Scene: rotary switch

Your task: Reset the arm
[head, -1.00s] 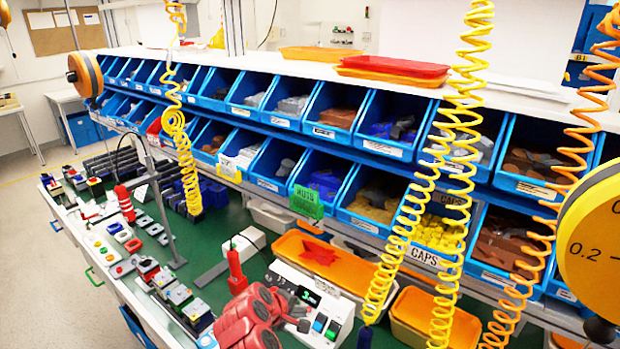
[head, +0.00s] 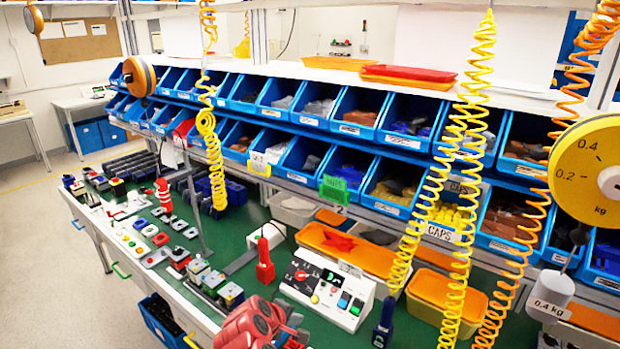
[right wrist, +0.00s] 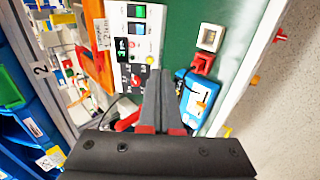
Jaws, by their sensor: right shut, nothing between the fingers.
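A white control box (head: 325,290) stands on the green bench top, with a rotary dial (head: 302,276) at its left, a small dark display and several coloured buttons. In the right wrist view the box (right wrist: 118,45) is at upper left, and its dial (right wrist: 137,81) lies just left of my fingertips. My right gripper (right wrist: 159,78) is shut with nothing between its fingers, apart from the dial. In the head view my red right arm enters at the bottom, left of and nearer than the box; its fingertips are hard to make out there. My left gripper is not in view.
Blue bins (head: 320,105) in two rows line the back. Yellow coiled cords (head: 412,200) hang on the right. Small switch parts (head: 200,275) cover the bench's left.

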